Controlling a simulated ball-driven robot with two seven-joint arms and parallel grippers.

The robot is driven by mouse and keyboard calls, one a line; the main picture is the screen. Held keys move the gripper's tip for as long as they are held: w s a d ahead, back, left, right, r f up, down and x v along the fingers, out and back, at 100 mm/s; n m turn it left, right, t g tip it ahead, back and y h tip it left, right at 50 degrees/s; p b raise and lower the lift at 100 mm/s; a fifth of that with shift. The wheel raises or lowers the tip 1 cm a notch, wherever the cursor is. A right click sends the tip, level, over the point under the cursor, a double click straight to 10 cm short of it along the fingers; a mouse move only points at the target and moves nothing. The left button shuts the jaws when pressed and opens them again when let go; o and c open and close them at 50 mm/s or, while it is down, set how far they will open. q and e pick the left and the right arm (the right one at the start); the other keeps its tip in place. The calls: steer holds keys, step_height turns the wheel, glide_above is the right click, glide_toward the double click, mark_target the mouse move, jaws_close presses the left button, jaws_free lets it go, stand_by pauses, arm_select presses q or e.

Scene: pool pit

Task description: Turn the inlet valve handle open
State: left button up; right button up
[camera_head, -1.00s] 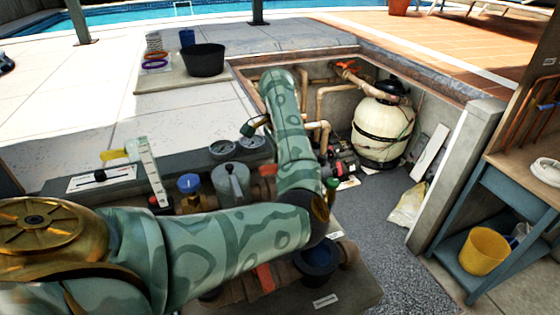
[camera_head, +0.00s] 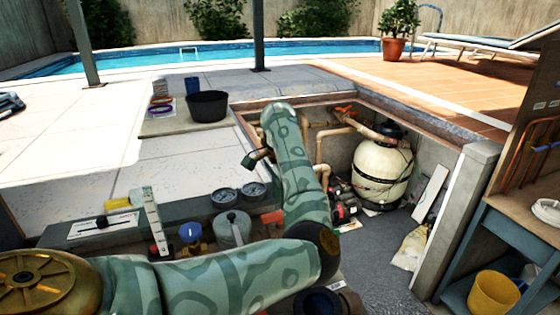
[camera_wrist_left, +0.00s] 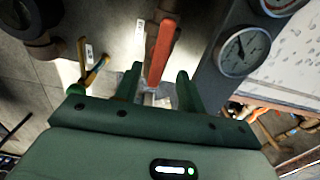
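In the left wrist view a long orange-red valve handle (camera_wrist_left: 161,48) points toward my left gripper (camera_wrist_left: 160,70). Its near end lies between the two green fingers, with a visible gap on each side. The fingers are open; I cannot tell how deep the handle sits between them, and no contact shows. No label naming the inlet valve can be read. In the head view a reddish part (camera_head: 272,217) shows beside my left forearm, near the gauges. My forearm hides the left gripper's fingers there. My right gripper is not in view.
Pressure gauges (camera_head: 254,191) stand close to the reddish part; one gauge (camera_wrist_left: 243,50) is right of the fingers in the wrist view. A blue-knobbed valve (camera_head: 191,234) and a grey cylinder (camera_head: 232,229) stand left of my forearm. A cream filter tank (camera_head: 382,176) is farther back.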

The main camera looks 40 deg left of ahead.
mark_target(281, 212)
arm_select(q)
step_height(281, 212, up, 12)
steer(key=p, duration=0.2)
stand_by(0.4)
